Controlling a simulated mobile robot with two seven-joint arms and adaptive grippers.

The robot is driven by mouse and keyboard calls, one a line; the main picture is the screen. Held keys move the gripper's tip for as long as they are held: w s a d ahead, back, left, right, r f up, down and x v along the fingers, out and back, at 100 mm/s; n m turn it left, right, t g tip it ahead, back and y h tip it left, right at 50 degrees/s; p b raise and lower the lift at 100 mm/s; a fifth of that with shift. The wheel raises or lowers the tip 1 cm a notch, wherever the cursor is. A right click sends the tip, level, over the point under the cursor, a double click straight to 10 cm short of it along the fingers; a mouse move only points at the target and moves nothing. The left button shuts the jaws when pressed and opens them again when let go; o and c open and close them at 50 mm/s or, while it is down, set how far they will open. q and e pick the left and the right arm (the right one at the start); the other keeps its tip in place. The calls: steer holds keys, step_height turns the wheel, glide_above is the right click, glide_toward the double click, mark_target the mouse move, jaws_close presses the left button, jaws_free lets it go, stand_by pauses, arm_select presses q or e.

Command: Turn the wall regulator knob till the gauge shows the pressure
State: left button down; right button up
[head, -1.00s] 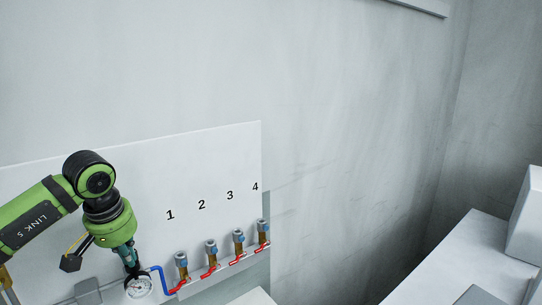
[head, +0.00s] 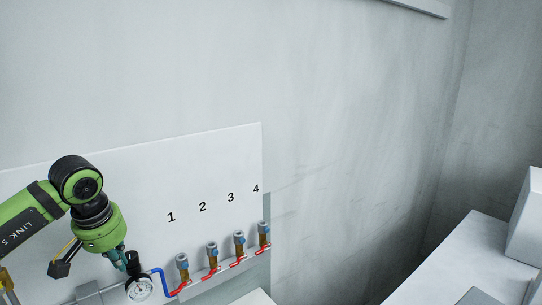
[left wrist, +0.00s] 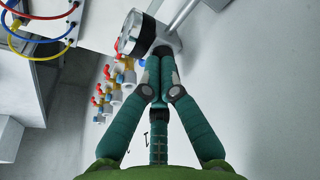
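The round white-faced gauge (head: 139,288) is low on the wall panel, its needle too small to read. A black knob-like part (head: 133,262) shows just above it. My left gripper (head: 119,262) points down just to the left of that part in the head view. In the left wrist view my left gripper's green fingers (left wrist: 159,65) converge close together just below the gauge (left wrist: 137,33) and its grey fitting. The fingers hide what lies between or behind their tips; whether they touch the knob is unclear. My right gripper is out of view.
Red, blue and yellow hoses (left wrist: 45,18) loop at the upper left of the wrist view. A white surface (head: 455,262) stands at the right.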

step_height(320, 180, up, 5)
steer(key=p, duration=0.4)
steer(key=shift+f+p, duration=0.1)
steer(key=shift+p, duration=0.25)
